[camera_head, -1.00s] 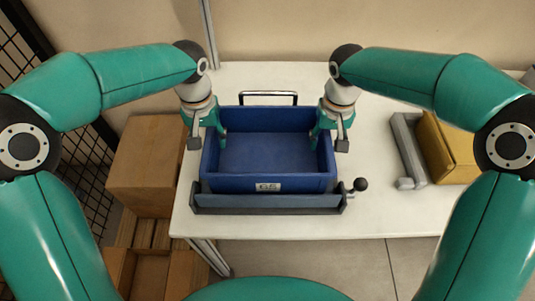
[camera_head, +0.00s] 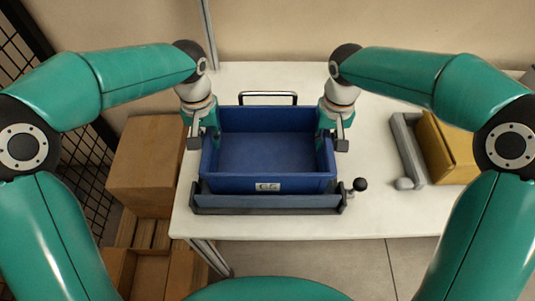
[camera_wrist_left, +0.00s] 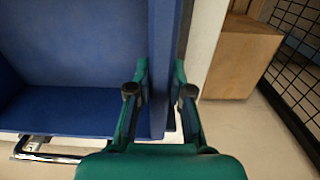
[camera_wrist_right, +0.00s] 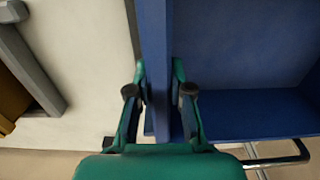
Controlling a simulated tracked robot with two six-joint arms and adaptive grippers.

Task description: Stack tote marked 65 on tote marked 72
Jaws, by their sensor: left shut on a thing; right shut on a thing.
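The blue tote marked 65 (camera_head: 267,183) is open-topped and empty, upright at the middle of the white table, inside or just above a grey frame with a front bar. My left gripper (camera_head: 207,137) is shut on its left wall; the left wrist view shows the fingers on both sides of that wall (camera_wrist_left: 162,60). My right gripper (camera_head: 327,137) is shut on its right wall; the right wrist view shows the same grip on that wall (camera_wrist_right: 157,50). I cannot make out a tote marked 72. Whether tote 65 touches what is under it is hidden.
A chrome handle (camera_head: 268,97) stands behind the tote. A black knob (camera_head: 360,184) sticks out at the frame's right end. A grey rail (camera_head: 408,150) and a yellow box (camera_head: 447,147) are at the right. Cardboard boxes (camera_head: 155,165) stand left of the table.

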